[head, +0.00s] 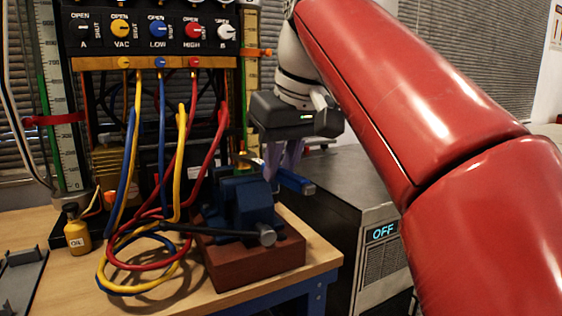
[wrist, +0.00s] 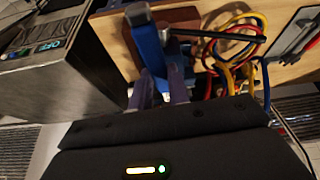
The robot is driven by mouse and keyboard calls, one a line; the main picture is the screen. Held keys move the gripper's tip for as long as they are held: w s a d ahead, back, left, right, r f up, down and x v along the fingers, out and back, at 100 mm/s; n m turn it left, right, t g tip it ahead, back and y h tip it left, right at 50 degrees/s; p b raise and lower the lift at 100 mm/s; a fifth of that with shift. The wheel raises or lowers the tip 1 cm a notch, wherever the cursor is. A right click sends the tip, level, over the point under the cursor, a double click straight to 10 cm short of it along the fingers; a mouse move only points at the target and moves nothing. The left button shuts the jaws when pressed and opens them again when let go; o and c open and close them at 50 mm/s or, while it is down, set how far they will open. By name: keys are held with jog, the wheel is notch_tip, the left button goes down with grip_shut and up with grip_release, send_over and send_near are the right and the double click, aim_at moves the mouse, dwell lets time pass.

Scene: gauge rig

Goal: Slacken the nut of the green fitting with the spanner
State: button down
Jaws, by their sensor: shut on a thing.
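My gripper (head: 279,168) points down beside the blue vice (head: 246,203), behind it and to its right. It is shut on a blue bar-like handle, which looks like the spanner (head: 296,182); one end sticks out to the right of the fingers. In the wrist view the spanner (wrist: 146,45) runs up from between my two pale purple fingers (wrist: 161,88).
The vice stands on a red-brown block (head: 262,258) at the bench's right end. Yellow, blue and red hoses (head: 150,250) loop left of it from the valve panel (head: 150,28). A yellow oil bottle (head: 76,232) stands at left. A grey cabinet (head: 372,240) reading OFF stands right of the bench.

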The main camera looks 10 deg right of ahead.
jog(key=shift+d, duration=0.1)
dwell(0.6)
jog(key=shift+w+d+n+y, duration=0.2)
jog(key=shift+w+d+n, duration=0.2)
jog(key=shift+d+n, duration=0.25)
jog(key=shift+w+d+n+y, duration=0.2)
jog(key=shift+w+d+n, duration=0.15)
jog(key=shift+d+n, duration=0.25)
jog(key=shift+w+d+n+g, duration=0.45)
jog(key=shift+d+n, duration=0.1)
jog(key=shift+n, duration=0.2)
jog(key=shift+w+d+n+g+y, duration=0.35)
jog(key=shift+w+d+n+y, duration=0.25)
jog(key=shift+w+d+n, duration=0.7)
dwell(1.4)
jog(key=shift+s+a+m+b, duration=0.35)
jog(key=shift+s+a+m, duration=0.45)
jog(key=shift+s+a, duration=0.1)
dwell(0.6)
